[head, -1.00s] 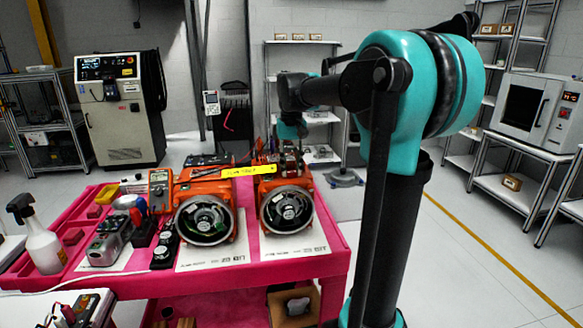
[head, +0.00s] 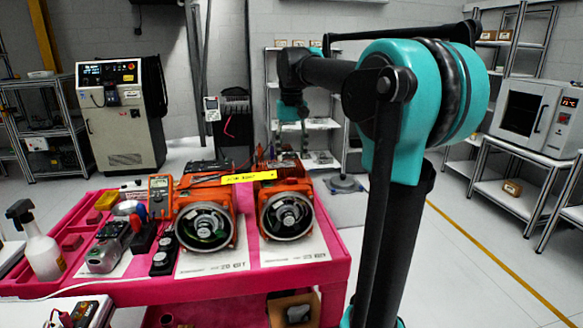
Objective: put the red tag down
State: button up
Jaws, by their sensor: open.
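My gripper (head: 291,147) hangs below its teal wrist, above and behind the right orange servo motor (head: 286,212). Its fingers point down, are open, and are small in the view. I see nothing clearly held between them. I cannot make out a red tag for certain; it may be hidden among the parts behind the motors or too small to tell. A yellow strip with dark writing (head: 248,177) lies across the tops of the right motor and the left orange motor (head: 206,222).
The pink cart (head: 255,282) also holds a multimeter (head: 160,197), a spray bottle (head: 40,243) and small tools at left. White sheets lie under the motors. A small red item (head: 229,127) hangs near the back wall. Clear floor lies right of my arm.

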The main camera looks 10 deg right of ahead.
jog(key=shift+r, duration=2.4)
jog(key=shift+w, duration=0.1)
